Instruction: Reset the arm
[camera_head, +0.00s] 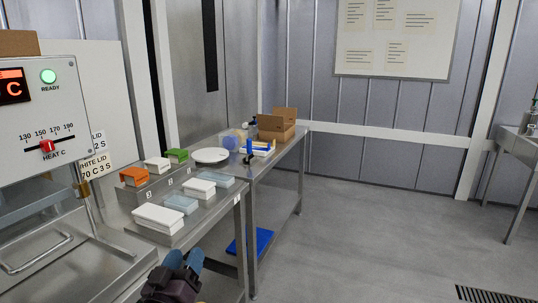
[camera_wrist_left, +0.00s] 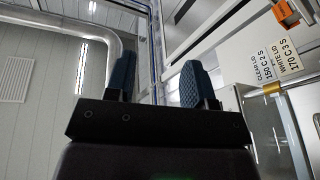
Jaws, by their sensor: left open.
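My left gripper (camera_head: 184,262) shows at the bottom of the head view, in front of the near edge of the steel table. Its two blue fingertips point up. In the left wrist view the fingers (camera_wrist_left: 156,82) stand apart with nothing between them, so it is open and empty. Behind them that view shows the grey wall and a steel post. My right gripper is in neither view.
The heat-sealing machine (camera_head: 40,120) with a green lamp stands close on the left. The steel table (camera_head: 207,215) carries white boxes (camera_head: 158,217), an orange holder (camera_head: 134,176) and a green one (camera_head: 177,155). A cardboard box (camera_head: 277,127) stands farther back.

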